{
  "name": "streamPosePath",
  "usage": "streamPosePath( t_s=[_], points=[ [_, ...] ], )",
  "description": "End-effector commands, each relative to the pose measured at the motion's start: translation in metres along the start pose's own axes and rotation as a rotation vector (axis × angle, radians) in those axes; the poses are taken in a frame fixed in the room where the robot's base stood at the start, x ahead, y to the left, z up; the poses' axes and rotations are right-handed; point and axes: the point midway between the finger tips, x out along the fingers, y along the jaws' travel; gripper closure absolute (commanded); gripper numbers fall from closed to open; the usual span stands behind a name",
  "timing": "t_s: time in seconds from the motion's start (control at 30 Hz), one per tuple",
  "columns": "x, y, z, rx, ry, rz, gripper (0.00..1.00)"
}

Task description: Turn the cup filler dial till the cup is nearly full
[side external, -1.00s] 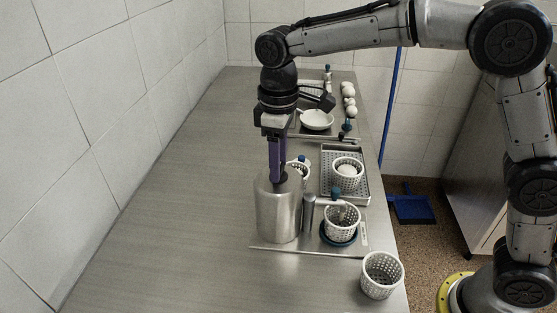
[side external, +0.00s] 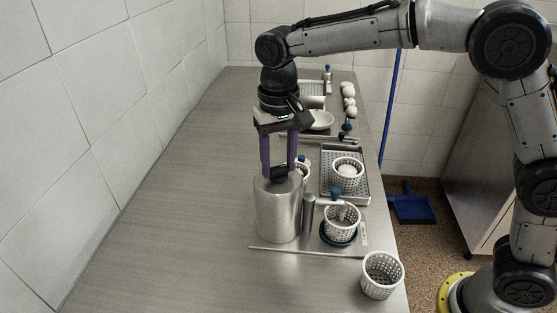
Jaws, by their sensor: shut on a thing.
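The cup filler is a tall metal cylinder (side external: 278,214) on a flat metal plate, with a dark dial (side external: 280,177) on its top. My gripper (side external: 279,168) points straight down with its purple fingers on either side of the dial, shut on it. A metal post with a spout arm (side external: 323,202) stands to the right of the cylinder. Below the spout, a white perforated cup (side external: 342,226) stands upright on a blue ring (side external: 336,240). Something pale shows at the cup's mouth, but its fill level is too small to tell.
An empty-looking perforated basket (side external: 382,277) stands at the front right edge. The counter's left side is clear.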

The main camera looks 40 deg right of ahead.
Motion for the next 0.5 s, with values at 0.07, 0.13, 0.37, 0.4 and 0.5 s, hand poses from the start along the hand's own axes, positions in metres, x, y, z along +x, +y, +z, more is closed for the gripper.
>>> streamPosePath(
  t_s=[0.07, 0.13, 0.37, 0.4, 0.5],
  points=[
    [-0.0011, 0.0002, 0.0003, 0.063, 0.0, 0.0, 1.0],
    [-0.0008, 0.0002, 0.0004, 0.115, -0.001, 0.0, 1.0],
    [-0.0006, 0.0002, 0.0006, 0.244, -0.001, 0.0, 1.0],
    [-0.0006, 0.0002, 0.0005, 0.261, -0.001, 0.0, 1.0],
    [-0.0007, 0.0002, 0.0005, 0.292, -0.001, 0.0, 1.0]
  ],
)
